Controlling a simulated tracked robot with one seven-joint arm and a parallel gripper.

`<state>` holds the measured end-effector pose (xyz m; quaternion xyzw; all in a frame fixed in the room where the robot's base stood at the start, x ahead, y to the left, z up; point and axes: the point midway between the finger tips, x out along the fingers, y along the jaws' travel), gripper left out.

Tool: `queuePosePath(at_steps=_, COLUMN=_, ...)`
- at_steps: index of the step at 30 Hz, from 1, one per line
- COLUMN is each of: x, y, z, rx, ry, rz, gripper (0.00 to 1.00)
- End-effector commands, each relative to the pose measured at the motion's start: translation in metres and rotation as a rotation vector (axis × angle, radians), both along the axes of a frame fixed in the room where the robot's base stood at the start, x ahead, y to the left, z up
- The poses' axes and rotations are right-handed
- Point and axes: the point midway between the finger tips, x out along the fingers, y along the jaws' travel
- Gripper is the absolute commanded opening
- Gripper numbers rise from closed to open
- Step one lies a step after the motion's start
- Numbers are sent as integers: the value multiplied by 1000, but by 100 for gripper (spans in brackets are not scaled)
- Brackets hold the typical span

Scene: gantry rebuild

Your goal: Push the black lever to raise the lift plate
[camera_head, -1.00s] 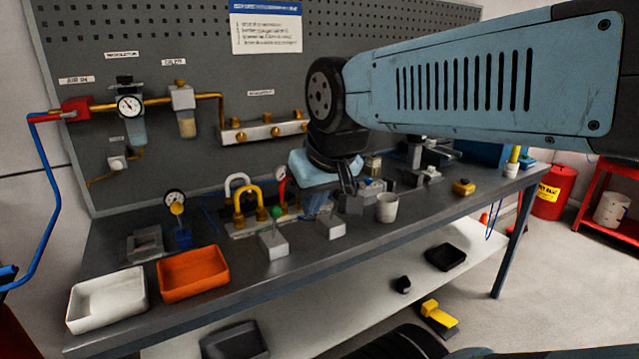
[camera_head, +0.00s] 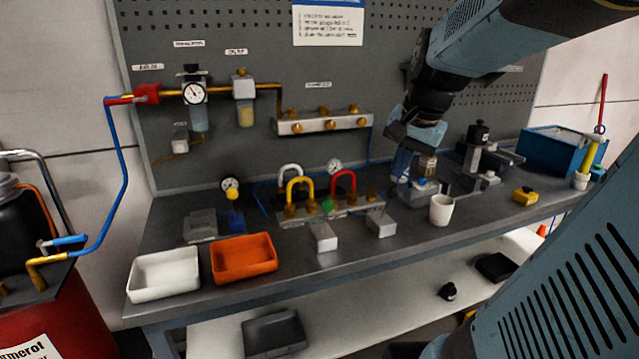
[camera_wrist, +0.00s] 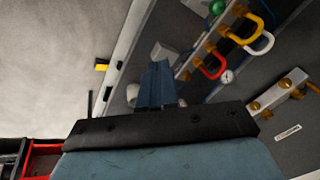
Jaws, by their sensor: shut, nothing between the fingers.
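My gripper (camera_head: 401,172) points down over the right-middle of the bench, just left of and behind a white cup (camera_head: 441,210). Its blue fingers also show in the wrist view (camera_wrist: 157,85), closed together and empty. Close by the fingertips is a small device with a pale blue part (camera_head: 426,187), partly covered by the gripper. To its right stands a dark grey fixture (camera_head: 474,155) with a black top. I cannot make out for sure which part is the black lever or the lift plate. Whether my fingertips touch anything is also unclear.
A valve manifold with looped handles (camera_head: 318,207), a grey block (camera_head: 325,238) and another block (camera_head: 381,224) stand left of my gripper. An orange tray (camera_head: 245,278) and a white tray (camera_head: 135,281) lie further left.

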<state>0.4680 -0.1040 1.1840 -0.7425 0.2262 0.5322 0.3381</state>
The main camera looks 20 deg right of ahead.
Motion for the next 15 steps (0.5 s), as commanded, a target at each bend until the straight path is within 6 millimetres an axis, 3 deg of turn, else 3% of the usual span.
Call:
queuePosePath(at_steps=1, x=8, y=-19, z=-2, rx=40, ry=20, rz=-95, gripper=0)
queuePosePath(at_steps=6, x=23, y=-68, z=-7, rx=150, ry=55, rz=-352, gripper=0)
queuePosePath(at_steps=10, x=27, y=-92, z=-11, rx=202, ry=71, rz=-471, gripper=0)
queuePosePath(at_steps=15, x=30, y=-103, z=-15, rx=227, ry=78, rz=-529, gripper=0)
